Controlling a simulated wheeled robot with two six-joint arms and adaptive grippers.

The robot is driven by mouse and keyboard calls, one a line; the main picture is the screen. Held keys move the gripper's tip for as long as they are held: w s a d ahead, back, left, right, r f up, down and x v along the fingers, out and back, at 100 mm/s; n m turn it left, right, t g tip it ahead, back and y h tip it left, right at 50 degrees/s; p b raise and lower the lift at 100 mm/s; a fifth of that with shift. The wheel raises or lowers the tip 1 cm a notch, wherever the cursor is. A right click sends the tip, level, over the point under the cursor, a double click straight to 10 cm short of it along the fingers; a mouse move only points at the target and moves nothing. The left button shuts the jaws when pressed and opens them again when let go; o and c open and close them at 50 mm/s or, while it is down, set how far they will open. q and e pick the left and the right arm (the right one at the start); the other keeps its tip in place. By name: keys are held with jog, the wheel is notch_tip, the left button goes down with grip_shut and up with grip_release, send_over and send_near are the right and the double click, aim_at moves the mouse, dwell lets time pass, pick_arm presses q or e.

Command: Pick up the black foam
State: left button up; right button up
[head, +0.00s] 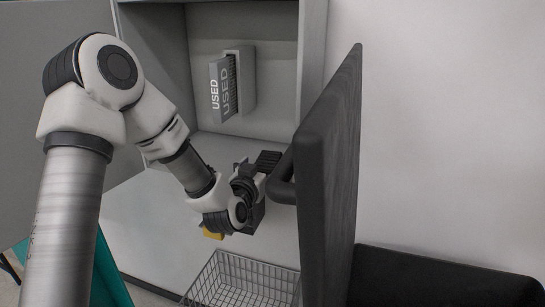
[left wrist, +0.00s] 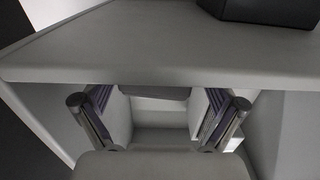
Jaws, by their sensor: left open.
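In the head view a dark block (head: 254,217) shows partly behind my wrist. I cannot tell whether it is the same thing. My right gripper is not in view.
A grey box marked USED (head: 222,90) is on the cabinet's back wall. A wire basket (head: 240,283) stands below my gripper, with a yellow thing (head: 212,234) near my wrist. A tall dark panel (head: 335,150) with a handle (head: 282,182) stands close on the right.

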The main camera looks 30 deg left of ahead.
aim_at(268, 158)
pick_arm(q)
jog(key=x, duration=0.3)
jog(key=shift+w+f, duration=0.2)
jog(key=shift+w, duration=0.05)
jog(key=shift+s+r, duration=0.15)
jog(key=shift+s, duration=0.2)
jog(key=c, duration=1)
jog(key=shift+w, duration=0.1)
